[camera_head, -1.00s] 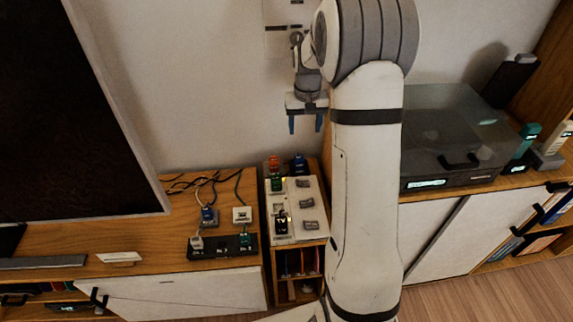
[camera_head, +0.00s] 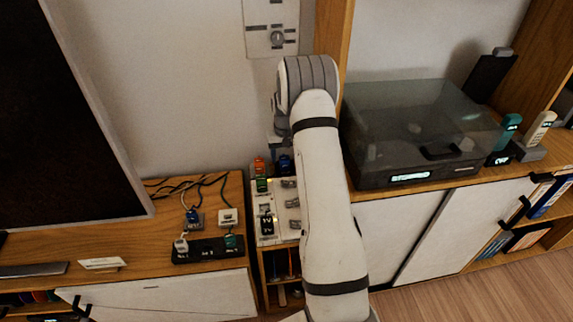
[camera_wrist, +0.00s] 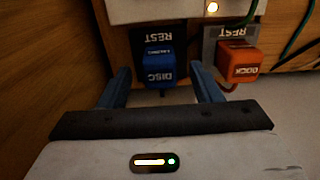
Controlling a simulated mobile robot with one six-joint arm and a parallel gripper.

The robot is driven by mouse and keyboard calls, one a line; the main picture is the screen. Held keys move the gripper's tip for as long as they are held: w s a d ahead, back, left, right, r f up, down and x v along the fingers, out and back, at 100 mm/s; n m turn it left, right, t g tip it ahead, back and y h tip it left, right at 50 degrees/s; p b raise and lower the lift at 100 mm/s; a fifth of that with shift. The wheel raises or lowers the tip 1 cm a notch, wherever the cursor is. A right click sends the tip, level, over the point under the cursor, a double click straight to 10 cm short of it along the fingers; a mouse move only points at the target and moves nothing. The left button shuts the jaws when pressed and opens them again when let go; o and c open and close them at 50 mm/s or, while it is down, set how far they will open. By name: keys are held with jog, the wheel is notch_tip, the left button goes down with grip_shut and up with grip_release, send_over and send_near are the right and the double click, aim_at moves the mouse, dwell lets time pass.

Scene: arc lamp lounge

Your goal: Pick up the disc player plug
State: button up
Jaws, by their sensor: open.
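The disc player plug (camera_wrist: 160,66) is blue and marked DISC in the wrist view. It sits in a dark slot labelled REST (camera_wrist: 158,38). My gripper (camera_wrist: 164,76) is open, with one blue finger on each side of the plug; I see no clear contact. In the head view the blue plug (camera_head: 285,164) is at the back of the white panel (camera_head: 267,238), partly hidden. My gripper (camera_head: 281,150) is just above it, mostly behind my arm.
An orange CLOCK plug (camera_wrist: 238,64) sits close to my right finger in the wrist view. A green plug (camera_head: 262,185) and a black TV plug (camera_head: 267,222) stand on the panel. A power strip (camera_head: 208,250) lies left; a disc player (camera_head: 420,135) is right.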

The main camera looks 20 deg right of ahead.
notch_tip(320, 180, down, 2)
jog(key=shift+f, duration=0.1)
jog(key=shift+c, duration=0.5)
